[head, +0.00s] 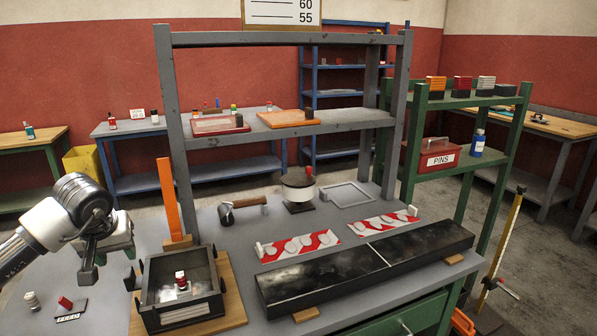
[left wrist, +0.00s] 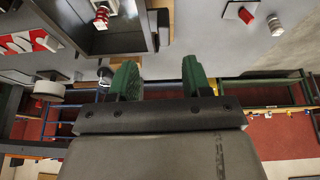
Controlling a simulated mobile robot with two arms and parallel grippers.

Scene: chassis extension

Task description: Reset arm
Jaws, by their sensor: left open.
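My left gripper (head: 103,252) is at the left of the head view, raised above the grey workbench (head: 232,265), left of a dark open box. In the left wrist view its two green fingers (left wrist: 160,78) stand apart with nothing between them. The dark box (head: 150,318) sits on a wooden board (head: 232,300) and holds a small red-topped item (head: 181,280). The box also shows at the top of the left wrist view (left wrist: 140,40). My right gripper is in neither view.
A long black tray (head: 320,283) lies along the bench front. A grey shelf frame (head: 170,90) rises over the bench. An orange upright (head: 168,198) stands near my left gripper.

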